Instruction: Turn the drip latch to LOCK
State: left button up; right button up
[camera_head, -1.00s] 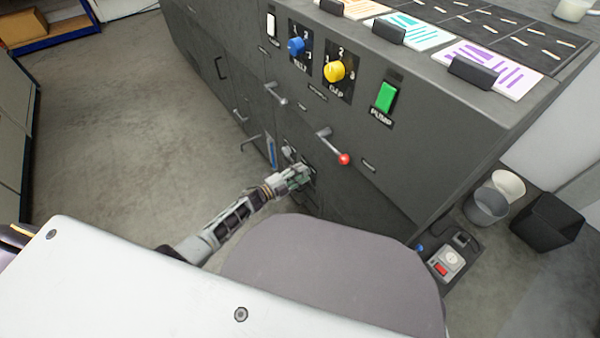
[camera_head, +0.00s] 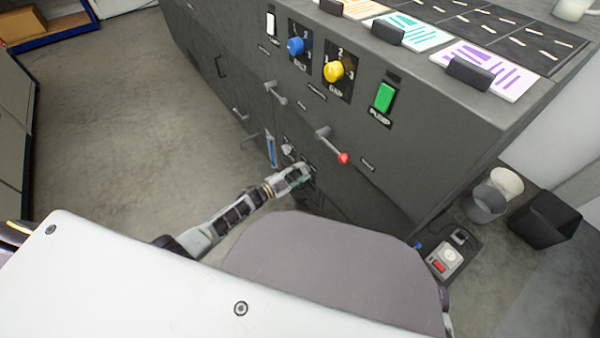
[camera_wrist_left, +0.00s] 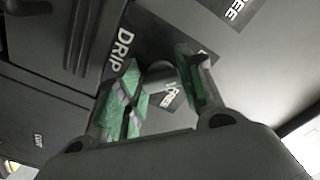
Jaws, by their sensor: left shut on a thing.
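The drip latch (camera_wrist_left: 160,70) is a small grey handle on the dark machine front, beside a white DRIP label (camera_wrist_left: 121,50) in the left wrist view. My left gripper (camera_wrist_left: 160,80) has its green-padded fingers on either side of the latch and is shut on it. A partly covered label, seemingly FREE, shows between the fingers. In the head view my left gripper (camera_head: 301,175) is low against the machine front and hides the latch. Which way the latch points is hard to tell. My right gripper is not in view.
A lever with a red ball (camera_head: 343,158) juts out just above and right of my gripper. A grey lever (camera_head: 274,92), blue knob (camera_head: 296,46), yellow knob (camera_head: 334,71) and green PUMP switch (camera_head: 384,97) sit higher. The floor to the left is clear.

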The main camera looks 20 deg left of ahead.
pick_arm(q)
jog(key=shift+f, duration=0.1)
jog(key=o, duration=1)
jog(key=shift+v, duration=6)
jog(key=shift+a, duration=0.1)
